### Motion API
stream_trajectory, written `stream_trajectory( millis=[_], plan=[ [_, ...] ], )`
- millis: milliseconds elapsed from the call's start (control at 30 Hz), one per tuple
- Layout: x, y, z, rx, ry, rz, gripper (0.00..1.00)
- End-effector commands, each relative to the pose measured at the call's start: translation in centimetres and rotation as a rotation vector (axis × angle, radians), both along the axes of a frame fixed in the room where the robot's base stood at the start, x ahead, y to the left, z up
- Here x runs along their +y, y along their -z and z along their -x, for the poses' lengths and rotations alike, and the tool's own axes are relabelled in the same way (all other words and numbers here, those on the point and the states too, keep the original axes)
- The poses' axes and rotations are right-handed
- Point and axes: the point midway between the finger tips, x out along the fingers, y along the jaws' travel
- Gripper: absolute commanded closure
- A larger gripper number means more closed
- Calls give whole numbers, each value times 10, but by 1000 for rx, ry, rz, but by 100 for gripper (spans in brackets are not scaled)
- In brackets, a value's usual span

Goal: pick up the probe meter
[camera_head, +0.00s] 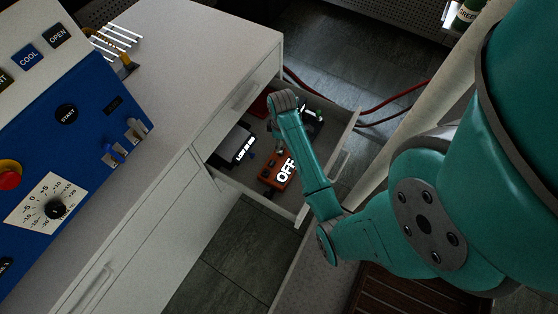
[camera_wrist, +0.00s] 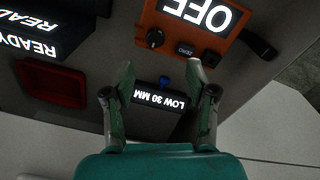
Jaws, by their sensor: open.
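The open drawer (camera_head: 253,195) holds several devices, and no readable label names the probe meter. An orange meter (camera_head: 277,176) has a lit OFF display; in the wrist view the orange meter (camera_wrist: 236,47) also shows a knob, a ZERO button and a dark piece at its right end. In the wrist view the LOW 30 MM device (camera_wrist: 157,98) shows between the open fingers of my gripper (camera_wrist: 162,80). I cannot tell whether they touch it. In the head view my arm hides most of my gripper.
The white cabinet (camera_head: 190,60) stands left, with a blue control panel (camera_head: 85,125) on top. Red hoses (camera_head: 400,92) lie on the floor behind the drawer.

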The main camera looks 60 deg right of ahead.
Motion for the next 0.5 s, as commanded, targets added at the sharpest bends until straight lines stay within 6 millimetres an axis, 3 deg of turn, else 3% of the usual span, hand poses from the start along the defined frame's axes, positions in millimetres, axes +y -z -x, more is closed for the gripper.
stream_trajectory(
  millis=[167,500],
  plan=[
    [-11,-3,0,26,-8,-24,43],
    [-11,42,0,27,-9,-23,43]
  ],
)
